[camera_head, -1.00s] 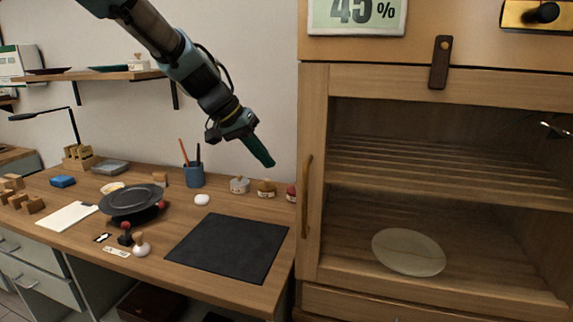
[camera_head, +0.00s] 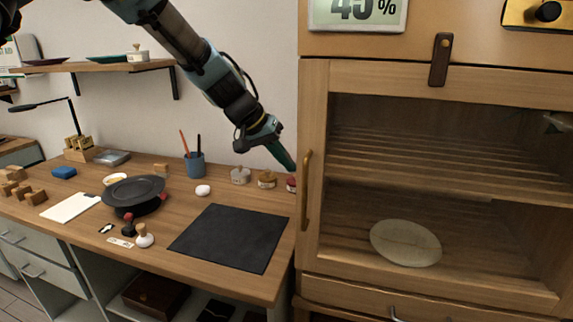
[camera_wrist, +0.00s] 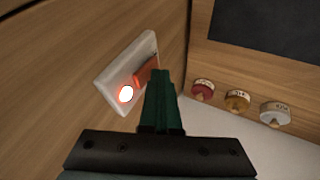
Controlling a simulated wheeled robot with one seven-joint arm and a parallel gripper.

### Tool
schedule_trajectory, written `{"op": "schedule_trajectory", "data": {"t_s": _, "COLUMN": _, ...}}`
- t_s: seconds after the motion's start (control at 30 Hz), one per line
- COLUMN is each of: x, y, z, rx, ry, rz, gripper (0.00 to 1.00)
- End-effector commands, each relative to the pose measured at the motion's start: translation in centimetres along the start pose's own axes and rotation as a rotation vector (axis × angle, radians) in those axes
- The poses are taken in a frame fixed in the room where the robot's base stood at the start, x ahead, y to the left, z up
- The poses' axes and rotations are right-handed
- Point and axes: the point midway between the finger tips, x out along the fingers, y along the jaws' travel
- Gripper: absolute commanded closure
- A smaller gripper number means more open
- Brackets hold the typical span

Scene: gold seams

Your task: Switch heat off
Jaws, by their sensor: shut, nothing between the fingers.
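In the wrist view a white switch plate (camera_wrist: 128,72) sits on a wooden panel. It carries a round, glowing red light (camera_wrist: 125,94) and an orange-red switch piece (camera_wrist: 147,72), partly hidden by my fingers. My gripper (camera_wrist: 162,75) has its green fingers shut and empty, with the tips beside the switch piece; I cannot tell if they touch it. In the head view my gripper (camera_head: 291,166) is close to the left side of the wooden cabinet (camera_head: 312,180). The switch plate does not show there.
The cabinet has a glass door with a vertical handle (camera_head: 306,190) and a pale disc (camera_head: 405,243) inside. Small lidded pots (camera_head: 267,179) stand below my gripper. A black mat (camera_head: 230,237) lies on the desk. A brass plate with a black knob (camera_head: 547,12) is at top right.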

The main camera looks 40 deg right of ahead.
Motion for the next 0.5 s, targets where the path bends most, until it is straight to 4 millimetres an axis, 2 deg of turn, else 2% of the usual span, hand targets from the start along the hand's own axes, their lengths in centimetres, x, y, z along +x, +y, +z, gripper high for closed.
{"op": "schedule_trajectory", "data": {"t_s": 0.1, "x": 1.0, "y": -0.4, "z": 0.4, "rx": -0.022, "ry": 0.012, "rz": 0.045, "gripper": 1.00}}
{"op": "schedule_trajectory", "data": {"t_s": 0.17, "x": 0.4, "y": 0.1, "z": 0.1, "rx": -0.018, "ry": 0.009, "rz": 0.046, "gripper": 1.00}}
{"op": "schedule_trajectory", "data": {"t_s": 0.5, "x": -0.1, "y": 0.4, "z": -0.1, "rx": -0.016, "ry": 0.009, "rz": 0.046, "gripper": 1.00}}
